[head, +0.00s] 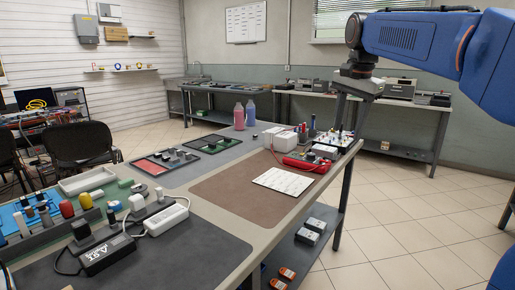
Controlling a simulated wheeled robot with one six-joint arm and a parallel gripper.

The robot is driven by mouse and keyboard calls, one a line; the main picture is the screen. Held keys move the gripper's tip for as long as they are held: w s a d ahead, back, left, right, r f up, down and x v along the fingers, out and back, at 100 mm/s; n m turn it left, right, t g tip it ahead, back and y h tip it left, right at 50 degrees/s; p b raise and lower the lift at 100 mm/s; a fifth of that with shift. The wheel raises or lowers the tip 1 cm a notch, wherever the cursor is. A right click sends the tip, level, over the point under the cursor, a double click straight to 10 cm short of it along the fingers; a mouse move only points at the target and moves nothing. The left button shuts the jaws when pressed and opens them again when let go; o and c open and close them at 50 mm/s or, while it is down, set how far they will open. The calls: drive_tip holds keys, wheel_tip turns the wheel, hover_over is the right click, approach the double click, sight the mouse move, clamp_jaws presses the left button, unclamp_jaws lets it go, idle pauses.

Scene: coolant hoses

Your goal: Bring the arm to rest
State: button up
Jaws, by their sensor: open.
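My blue arm (405,35) reaches in from the upper right. Its dark wrist bends downward, and my gripper (351,108) hangs below it at the far right end of the long workbench (225,262). The gripper is open, and I see nothing held in it. The fingertips are small and dark against the bench behind, so their exact gap and height above the bench are hard to tell.
A red device (304,162), white boxes (280,139) and a board of small parts stand near the gripper. Pink (239,117) and blue (251,113) bottles stand behind. A white sheet (283,181) lies on a brown mat. The tiled floor (410,205) at right is open.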

drive_tip(key=s+d+f+n+t, duration=0.1)
drive_tip(key=s+f+n, duration=0.4)
drive_tip(key=s+f, duration=0.9)
drive_tip(key=s+d+f+n+t, duration=0.1)
drive_tip(key=s+f+n, duration=0.4)
drive_tip(key=s+f, duration=0.9)
drive_tip(key=s, duration=0.5)
drive_tip(key=shift+s+d+f+n, duration=0.15)
drive_tip(key=shift+d+f+n, duration=0.15)
drive_tip(key=shift+d+n, duration=0.1)
drive_tip(key=shift+c, duration=0.6)
